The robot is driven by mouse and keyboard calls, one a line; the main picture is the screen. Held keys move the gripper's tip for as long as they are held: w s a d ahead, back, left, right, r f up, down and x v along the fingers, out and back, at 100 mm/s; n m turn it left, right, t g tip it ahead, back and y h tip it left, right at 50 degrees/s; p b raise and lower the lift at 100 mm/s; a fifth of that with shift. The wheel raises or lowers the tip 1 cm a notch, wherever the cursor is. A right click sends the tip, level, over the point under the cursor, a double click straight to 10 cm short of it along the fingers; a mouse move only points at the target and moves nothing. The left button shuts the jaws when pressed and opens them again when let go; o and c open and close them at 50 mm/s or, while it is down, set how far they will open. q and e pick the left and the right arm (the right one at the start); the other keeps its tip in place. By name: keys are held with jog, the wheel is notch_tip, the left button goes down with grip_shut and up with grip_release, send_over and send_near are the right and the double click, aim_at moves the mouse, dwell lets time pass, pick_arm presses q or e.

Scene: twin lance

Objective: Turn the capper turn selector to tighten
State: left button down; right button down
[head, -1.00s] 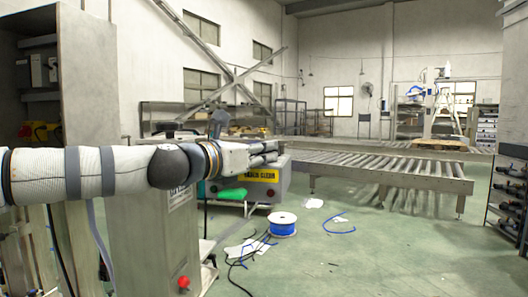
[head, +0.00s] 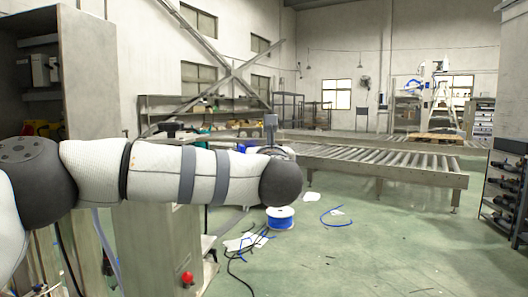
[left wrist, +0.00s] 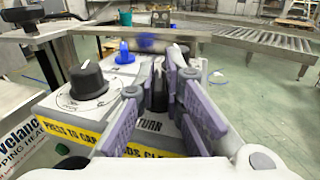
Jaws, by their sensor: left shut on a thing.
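The capper (left wrist: 40,110) shows in the left wrist view as a grey machine top with a yellow warning strip (left wrist: 75,135). The capper turn selector (left wrist: 158,95) is a dark knob above the printed word TURN, mostly hidden between my fingers. My left gripper (left wrist: 170,85) is shut on it from above. Its exact pointing direction cannot be read. Another black knob (left wrist: 88,78) with a white mark stands on a round dial to the left, apart from the fingers. In the head view my left arm hides the gripper and most of the capper.
A blue knob-like part (left wrist: 124,54) stands behind the dial. In the head view, a red button (head: 187,278) is on a grey cabinet, a blue cable spool (head: 280,218) lies on the floor, and a roller conveyor (head: 385,165) runs behind.

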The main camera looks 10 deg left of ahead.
pick_arm(q)
jog(key=shift+d+n+g+y, duration=0.1)
jog(key=shift+n+g+y, duration=0.7)
jog(key=shift+n+y, duration=0.8)
jog(key=shift+y, duration=0.5)
jog(key=c, duration=1.7)
grip_release()
jog(key=v, duration=1.1)
jog(key=shift+s+d, duration=0.25)
jog(key=shift+s, duration=0.1)
jog(key=shift+r, duration=0.15)
